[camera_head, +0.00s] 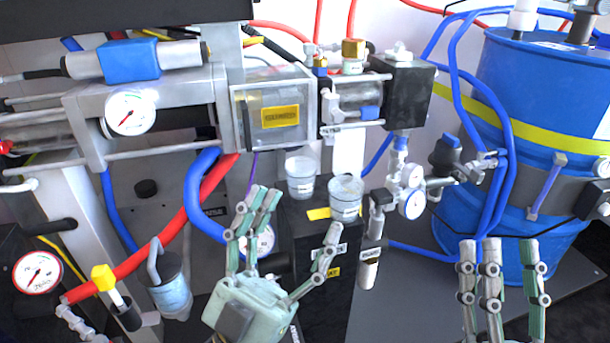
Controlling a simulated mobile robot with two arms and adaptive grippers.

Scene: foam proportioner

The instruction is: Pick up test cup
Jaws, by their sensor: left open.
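Two clear test cups stand on top of a black box (312,262) in the middle of the head view. One cup (300,178) is at the back left. The other cup (345,198) is nearer, to the right, with grey-looking contents or a lid. My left gripper (296,216) is open and empty in front of the box. Its two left fingers point up and its single finger slants up to the right, below the nearer cup. No finger visibly touches a cup. My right gripper (510,255) is open and empty at the lower right, fingers pointing up.
A pump assembly with a clear housing (272,110) overhangs behind the cups. Gauges and a valve (411,190) stand close right of the nearer cup. A blue drum (540,90) is at the right. Blue and red hoses (180,225) run at the left.

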